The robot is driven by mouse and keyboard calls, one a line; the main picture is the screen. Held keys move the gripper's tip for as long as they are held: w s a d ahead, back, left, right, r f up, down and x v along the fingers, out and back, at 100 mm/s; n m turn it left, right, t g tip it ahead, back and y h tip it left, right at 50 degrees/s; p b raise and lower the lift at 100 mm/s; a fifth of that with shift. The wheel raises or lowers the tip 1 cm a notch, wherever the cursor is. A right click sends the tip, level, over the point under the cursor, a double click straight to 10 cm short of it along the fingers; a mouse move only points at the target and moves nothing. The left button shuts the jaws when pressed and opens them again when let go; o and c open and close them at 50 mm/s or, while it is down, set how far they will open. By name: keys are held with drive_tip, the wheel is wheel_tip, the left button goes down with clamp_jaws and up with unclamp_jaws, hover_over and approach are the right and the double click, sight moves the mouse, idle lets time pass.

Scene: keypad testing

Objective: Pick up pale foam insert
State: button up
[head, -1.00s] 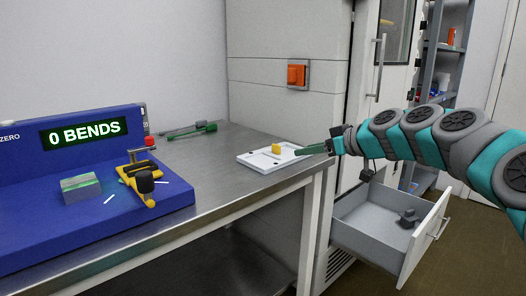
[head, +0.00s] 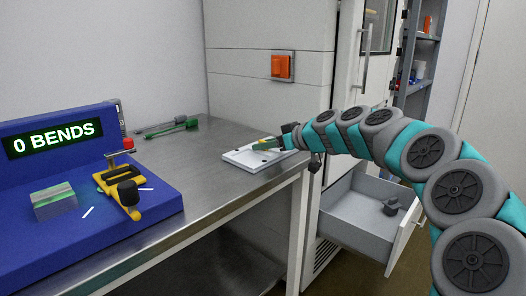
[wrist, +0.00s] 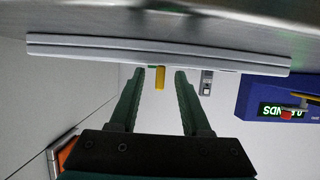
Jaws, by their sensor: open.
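The pale foam insert (head: 240,160) appears to be the flat white slab with small dark marks near the table's far right edge. In the wrist view it shows edge-on as a long pale bar (wrist: 90,50). A small yellow block stands on it; in the wrist view this yellow block (wrist: 160,80) shows between my fingertips. My gripper (head: 262,145) has green fingers and reaches over the insert from the right. It is open, with a gap on both sides of the yellow block in the wrist view. My fingers partly hide the block in the head view.
A blue tester with a "0 BENDS" display (head: 52,139) stands at left, bearing a yellow clamp (head: 120,190) and a grey-green block (head: 54,202). A green-handled tool (head: 172,128) lies at the back. An open drawer (head: 360,215) juts out below right. The middle tabletop is clear.

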drive_tip(key=shift+w+a+f, duration=0.1)
drive_tip(key=shift+w+a, duration=0.05)
drive_tip(key=shift+a, duration=0.05)
clamp_jaws()
idle(0.5)
